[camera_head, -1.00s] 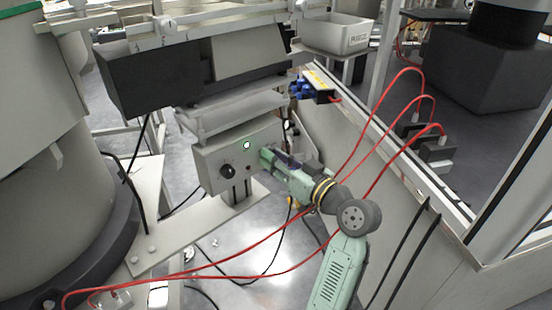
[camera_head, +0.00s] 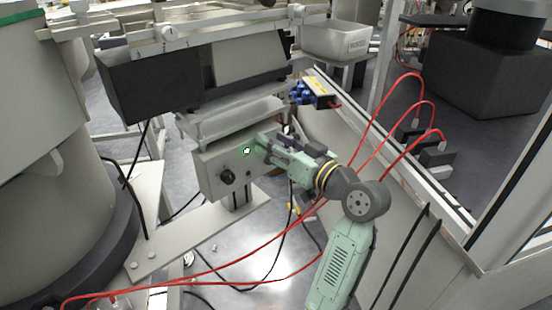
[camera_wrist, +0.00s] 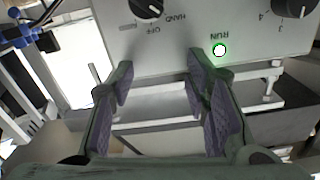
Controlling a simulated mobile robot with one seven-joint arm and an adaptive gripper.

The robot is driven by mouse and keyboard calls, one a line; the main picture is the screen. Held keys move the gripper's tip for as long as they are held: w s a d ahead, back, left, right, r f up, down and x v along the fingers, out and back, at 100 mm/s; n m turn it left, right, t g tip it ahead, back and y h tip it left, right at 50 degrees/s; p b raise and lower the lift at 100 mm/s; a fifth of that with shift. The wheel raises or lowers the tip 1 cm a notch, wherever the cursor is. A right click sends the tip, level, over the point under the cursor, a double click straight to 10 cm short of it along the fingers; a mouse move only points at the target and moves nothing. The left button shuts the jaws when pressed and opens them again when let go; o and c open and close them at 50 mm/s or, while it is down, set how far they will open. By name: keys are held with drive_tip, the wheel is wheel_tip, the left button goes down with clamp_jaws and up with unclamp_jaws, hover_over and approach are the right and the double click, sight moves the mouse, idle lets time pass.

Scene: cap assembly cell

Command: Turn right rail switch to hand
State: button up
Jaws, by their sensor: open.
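The switch (camera_wrist: 148,9) is a round black knob on a pale control box, cut off by the top edge of the wrist view. The labels HAND and OFF beside it appear upside down. A pale mark on the knob faces the side with these labels; I cannot tell which one it meets. In the head view my gripper hides the switch. My gripper (camera_wrist: 158,82) is open and empty, its two purple-padded fingers apart, below the switch in the wrist view. In the head view my gripper (camera_head: 264,144) is at the right part of the box front (camera_head: 208,165).
A lit green-ringed RUN lamp (camera_wrist: 219,50) and a black numbered dial (camera_wrist: 291,8) share the panel; the dial also shows in the head view (camera_head: 227,177). A blue-plugged block (camera_head: 314,91) is behind.

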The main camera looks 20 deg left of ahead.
drive_tip(key=shift+r, duration=2)
